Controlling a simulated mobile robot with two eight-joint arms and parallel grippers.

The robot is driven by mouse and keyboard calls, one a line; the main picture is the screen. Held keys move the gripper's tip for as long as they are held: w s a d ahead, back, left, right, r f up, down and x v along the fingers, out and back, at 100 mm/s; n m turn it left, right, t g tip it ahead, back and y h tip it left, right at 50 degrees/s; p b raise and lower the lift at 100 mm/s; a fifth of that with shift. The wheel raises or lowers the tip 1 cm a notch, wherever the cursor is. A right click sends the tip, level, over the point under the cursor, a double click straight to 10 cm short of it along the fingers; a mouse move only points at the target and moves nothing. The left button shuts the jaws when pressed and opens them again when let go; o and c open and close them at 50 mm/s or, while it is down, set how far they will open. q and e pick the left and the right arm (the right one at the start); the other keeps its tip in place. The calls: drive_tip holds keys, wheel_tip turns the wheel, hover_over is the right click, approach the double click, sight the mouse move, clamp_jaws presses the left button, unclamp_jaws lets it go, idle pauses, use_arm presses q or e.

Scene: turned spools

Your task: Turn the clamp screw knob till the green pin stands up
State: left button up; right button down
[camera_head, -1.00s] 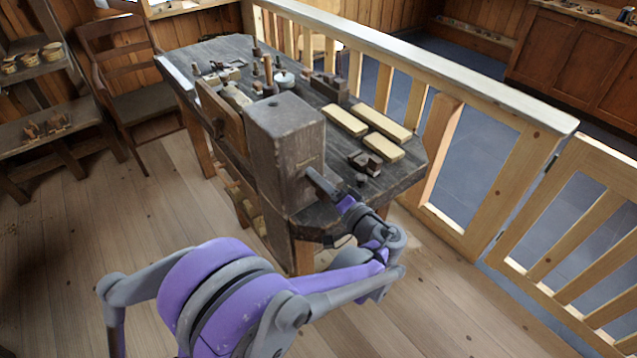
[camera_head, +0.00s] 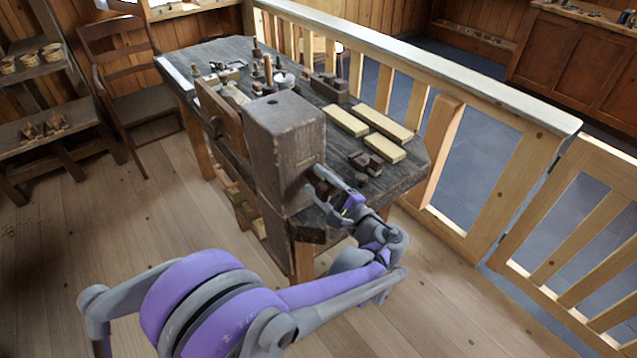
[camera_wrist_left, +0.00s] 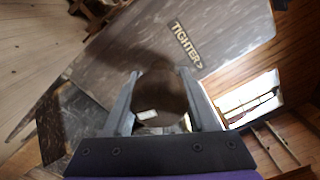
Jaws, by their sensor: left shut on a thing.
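The clamp screw knob (camera_wrist_left: 160,88) is a dark round knob with a small pale mark, seen in the left wrist view. It sits before a grey-brown block face lettered "TIGHTER" with an arrow. My left gripper (camera_wrist_left: 158,84) is shut on it, one finger at each side. In the head view, the left gripper (camera_head: 324,177) is at the right side of the tall wooden block (camera_head: 285,135), and the knob is mostly hidden by its fingers. I cannot make out the green pin in either view. My right gripper is not in view.
The block stands at the near end of a dark workbench (camera_head: 400,178). Pale wooden bars (camera_head: 383,148) and small tools lie on the bench. A wooden railing (camera_head: 420,75) runs behind it. The floor (camera_head: 110,230) to the left is clear.

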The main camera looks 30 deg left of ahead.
use_arm(q)
drive_tip(key=shift+s+f+m+b, duration=0.1)
drive_tip(key=shift+m+b, duration=0.05)
drive_tip(key=shift+m, duration=0.95)
drive_tip(key=shift+s+f+m+b, duration=0.1)
drive_tip(key=shift+m+b, duration=0.05)
drive_tip(key=shift+m, duration=0.95)
drive_tip(key=o, duration=1.4)
drive_tip(key=shift+r, duration=0.1)
drive_tip(key=shift+c, duration=0.2)
drive_tip(key=shift+d, duration=0.1)
drive_tip(key=v, duration=1)
drive_tip(key=shift+s+d, duration=0.15)
drive_tip(key=shift+d, duration=0.2)
